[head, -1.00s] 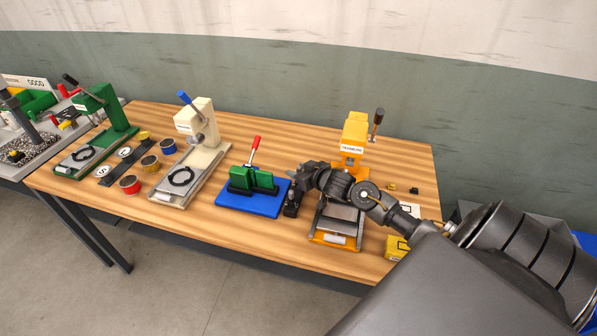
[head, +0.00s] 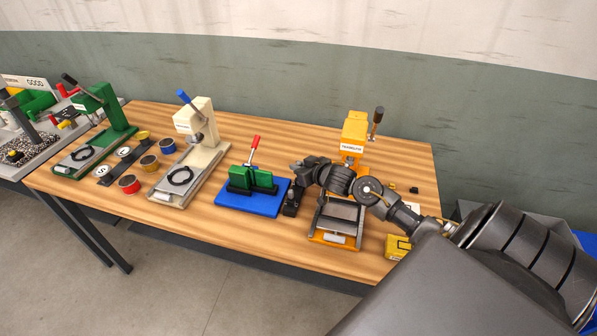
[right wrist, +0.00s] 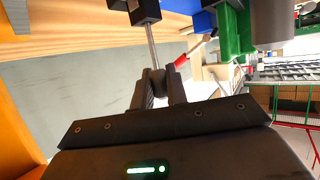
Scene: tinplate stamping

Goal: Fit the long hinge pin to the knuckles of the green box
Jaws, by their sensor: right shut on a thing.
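The green box (head: 253,178) stands in a fixture with a red lever on a blue base (head: 248,207), left of my right gripper (head: 297,172). In the right wrist view the green box (right wrist: 235,28) shows at the top. There my right gripper (right wrist: 156,88) is shut on the end of a thin silver pin (right wrist: 152,45). The pin runs from the fingers towards a black block (right wrist: 143,12); I cannot tell whether its far end is still inside. The black block (head: 291,206) stands just right of the blue base. My left gripper is not in view. The box's knuckles are too small to make out.
A yellow press (head: 354,135) stands behind my right arm, with its bed (head: 336,225) under the arm. A cream press (head: 198,140), coloured tins (head: 130,185) and a green press (head: 105,115) stand to the left. A yellow box (head: 398,246) sits at the front right.

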